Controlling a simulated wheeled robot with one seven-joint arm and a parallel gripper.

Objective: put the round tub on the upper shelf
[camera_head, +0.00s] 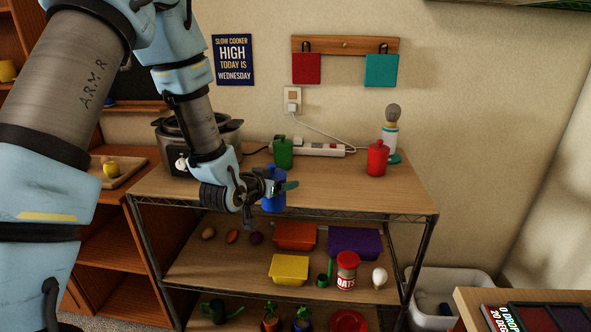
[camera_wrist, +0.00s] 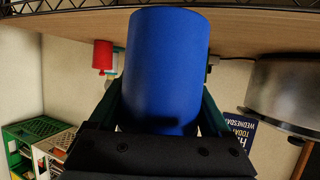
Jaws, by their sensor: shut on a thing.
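A blue cylinder (camera_head: 273,202) is held at the front edge of the top board of the wire-frame shelf (camera_head: 335,187). My gripper (camera_head: 268,187) is shut on it, with a finger on either side. In the wrist view the blue cylinder (camera_wrist: 165,70) fills the middle and looks plain and smooth. I cannot tell whether its base touches the board. A round oats tub (camera_head: 346,281) with a red lid stands upright on the board below, apart from my gripper.
The top board holds a green canister (camera_head: 283,152), a red canister (camera_head: 377,158), a slow cooker (camera_head: 228,133) and a power strip (camera_head: 319,149). Bare board lies between the blue cylinder and the red canister. Orange, purple and yellow bins (camera_head: 289,270) crowd the board below.

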